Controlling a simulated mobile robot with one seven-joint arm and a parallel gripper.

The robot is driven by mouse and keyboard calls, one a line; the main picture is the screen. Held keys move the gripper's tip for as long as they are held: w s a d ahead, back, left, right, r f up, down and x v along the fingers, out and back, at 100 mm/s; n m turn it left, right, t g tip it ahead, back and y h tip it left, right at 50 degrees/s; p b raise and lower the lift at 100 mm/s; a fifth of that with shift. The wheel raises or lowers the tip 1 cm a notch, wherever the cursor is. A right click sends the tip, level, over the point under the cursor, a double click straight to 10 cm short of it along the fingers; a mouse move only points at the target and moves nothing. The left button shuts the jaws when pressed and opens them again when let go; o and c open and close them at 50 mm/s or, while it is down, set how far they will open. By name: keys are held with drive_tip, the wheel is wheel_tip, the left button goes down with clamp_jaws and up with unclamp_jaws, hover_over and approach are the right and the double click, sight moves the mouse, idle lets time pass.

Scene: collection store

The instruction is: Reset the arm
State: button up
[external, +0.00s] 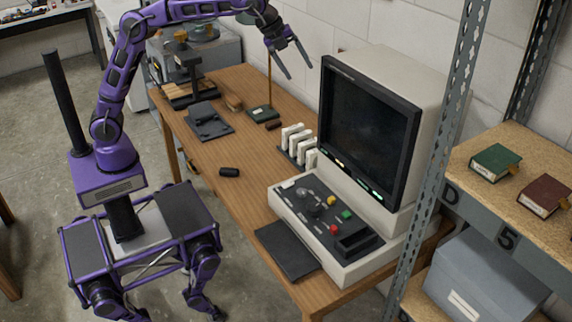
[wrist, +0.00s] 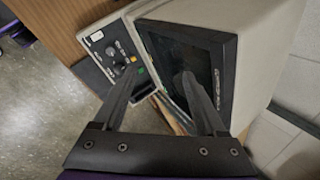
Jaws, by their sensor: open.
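My purple arm rises from its base at the left and reaches over the back of the wooden table. My gripper (external: 298,60) is open and empty, in the air above the table and to the left of the white monitor unit. Its two fingers point down and to the right. In the wrist view my gripper (wrist: 155,90) shows its fingers spread apart with nothing between them. Beyond the fingers are the monitor unit's dark screen (wrist: 190,60) and its control panel (wrist: 118,50).
Metal shelving (external: 503,150) with books stands at the right.

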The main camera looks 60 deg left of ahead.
drive_tip(key=s+a+r+m+t+h+b, duration=0.1)
drive_tip(key=a+r+m+t+h, duration=0.3)
drive_tip(key=r+m, duration=0.7)
drive_tip(key=a+r+m+t+b, duration=0.1)
drive_tip(key=a+r+m+t, duration=0.2)
drive_tip(key=r+m+t, duration=0.75)
drive_tip(key=s+a+r+m+t+h+b, duration=0.1)
drive_tip(key=a+r+m+h, duration=0.3)
drive_tip(key=r, duration=1.3)
drive_tip(key=d+f+m+g+y, duration=0.1)
drive_tip(key=d+f+g+y, duration=0.1)
drive_tip(key=d+f, duration=0.55)
drive_tip(key=s+f+m+g+y+p, duration=0.1)
drive_tip(key=s+f+m+g+y, duration=0.2)
drive_tip(key=f+m, duration=0.85)
drive_tip(key=s+a+f+m+g+y+p, duration=0.1)
drive_tip(key=s+a+f+m+g, duration=0.4)
drive_tip(key=s+a+f, duration=0.7)
drive_tip(key=s+a+f+m+g+y+p, duration=0.1)
drive_tip(key=s+a+f+m+g+y, duration=0.3)
drive_tip(key=s+a+f, duration=0.8)
drive_tip(key=a+f+m+g, duration=0.1)
drive_tip(key=a+f, duration=0.4)
drive_tip(key=f, duration=0.3)
drive_tip(key=shift+a+f, duration=0.15)
drive_tip(key=shift+a, duration=0.05)
